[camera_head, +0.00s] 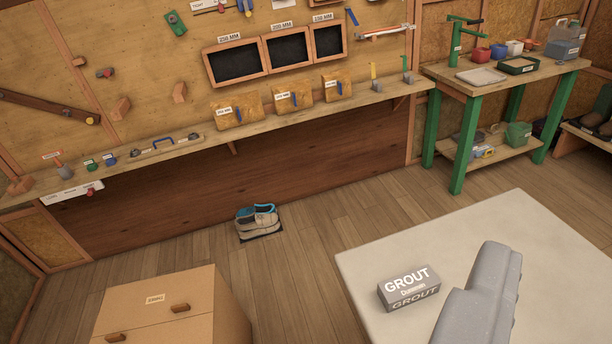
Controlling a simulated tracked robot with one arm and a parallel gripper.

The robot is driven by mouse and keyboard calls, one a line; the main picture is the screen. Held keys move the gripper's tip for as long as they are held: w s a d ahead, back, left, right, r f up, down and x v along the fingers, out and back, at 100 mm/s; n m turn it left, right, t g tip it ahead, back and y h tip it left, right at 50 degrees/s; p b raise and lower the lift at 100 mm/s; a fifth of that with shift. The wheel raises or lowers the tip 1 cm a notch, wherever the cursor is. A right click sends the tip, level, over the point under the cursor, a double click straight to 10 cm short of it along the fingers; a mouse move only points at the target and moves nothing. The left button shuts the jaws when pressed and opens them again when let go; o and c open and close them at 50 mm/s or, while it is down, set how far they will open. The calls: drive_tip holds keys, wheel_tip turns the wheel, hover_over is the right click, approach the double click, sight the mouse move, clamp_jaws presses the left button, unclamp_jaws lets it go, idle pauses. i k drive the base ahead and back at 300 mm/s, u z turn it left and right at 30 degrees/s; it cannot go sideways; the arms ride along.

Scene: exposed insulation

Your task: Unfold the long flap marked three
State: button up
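No flap marked three can be made out in this view. A brown box-like cabinet (185,285) with a small unreadable label and wooden handles stands at the lower left, cut off by the bottom edge. A smooth grey shape (490,290) rises from the bottom edge at the lower right, over the pale table top. It looks like part of my gripper or arm, but no pair of fingertips shows, so I cannot tell open from shut. Nothing is seen held.
A GROUT block (408,288) lies on the pale table (370,262), left of the grey shape. Shoes (257,222) stand on the floor. A wall shelf (290,112) carries tools and wooden blocks. A green-legged bench (510,75) is at upper right.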

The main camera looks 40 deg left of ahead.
sight(171, 297)
drive_tip(key=u, duration=1.7)
drive_tip(key=i, duration=1.1)
drive_tip(key=u, duration=0.1)
